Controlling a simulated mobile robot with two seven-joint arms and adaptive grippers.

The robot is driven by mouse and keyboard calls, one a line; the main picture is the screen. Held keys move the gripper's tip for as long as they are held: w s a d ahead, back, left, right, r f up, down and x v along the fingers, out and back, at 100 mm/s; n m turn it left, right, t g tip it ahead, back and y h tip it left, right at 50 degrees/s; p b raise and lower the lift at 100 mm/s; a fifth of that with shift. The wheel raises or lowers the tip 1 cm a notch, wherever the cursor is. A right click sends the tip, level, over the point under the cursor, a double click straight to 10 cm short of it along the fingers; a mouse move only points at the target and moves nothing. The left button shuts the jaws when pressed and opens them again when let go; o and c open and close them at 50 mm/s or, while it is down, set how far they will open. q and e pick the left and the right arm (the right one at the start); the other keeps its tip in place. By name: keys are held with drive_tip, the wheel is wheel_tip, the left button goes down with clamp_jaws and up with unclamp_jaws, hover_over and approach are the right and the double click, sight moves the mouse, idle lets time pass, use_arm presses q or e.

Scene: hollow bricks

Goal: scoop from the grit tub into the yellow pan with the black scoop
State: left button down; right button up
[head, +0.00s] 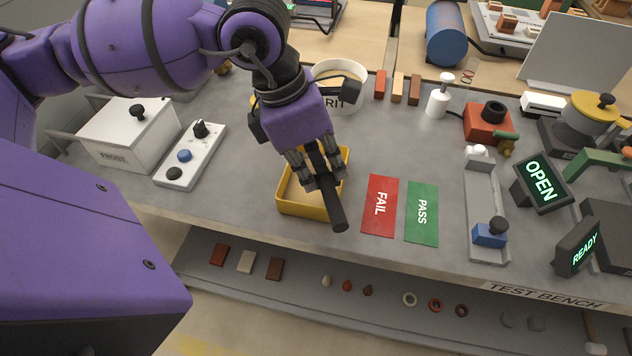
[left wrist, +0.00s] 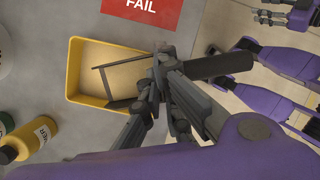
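The yellow pan (head: 283,207) stands on the grey bench below my left gripper (head: 318,176). The left gripper is shut on the handle of the black scoop (head: 331,207); the handle points toward the bench's front edge. In the left wrist view the scoop's dark rim (left wrist: 105,84) shows over the pan (left wrist: 72,71), with tan inside it. I cannot tell whether that tan is grit in the scoop or the pan's inside. The white grit tub (head: 349,70) stands behind, partly hidden by my left arm. My right gripper (left wrist: 276,18) shows small at the left wrist view's top right.
A red FAIL card (head: 380,205) and a green PASS card (head: 422,214) lie right of the pan. A white FROST box (head: 125,140) and a button panel (head: 190,156) stand left. Several small blocks (head: 398,87) stand beside the tub. The bench's front edge is close to the pan.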

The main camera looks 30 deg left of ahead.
use_arm(q)
drive_tip(key=shift+s+d+f+b, duration=0.15)
drive_tip(key=shift+f+b, duration=0.25)
drive_tip(key=shift+t+y, duration=0.3)
use_arm(e)
drive_tip(key=shift+s+d+f+g, duration=0.1)
drive_tip(key=shift+s+f+g, duration=0.2)
drive_tip(key=shift+s+f, duration=0.75)
use_arm(q)
drive_tip(key=shift+r, duration=0.1)
use_arm(e)
drive_tip(key=shift+r, duration=0.1)
use_arm(q)
drive_tip(key=shift+r+p, duration=1.1)
drive_tip(key=shift+r, duration=1.45)
drive_tip(key=shift+f, duration=0.1)
use_arm(e)
drive_tip(key=shift+t, duration=0.4)
drive_tip(key=w+r, duration=0.3)
drive_tip(key=shift+r, duration=0.15)
drive_tip(key=shift+s, duration=0.1)
drive_tip(key=shift+s, duration=0.35)
drive_tip(key=shift+s, duration=0.1)
drive_tip(key=shift+w, duration=0.2)
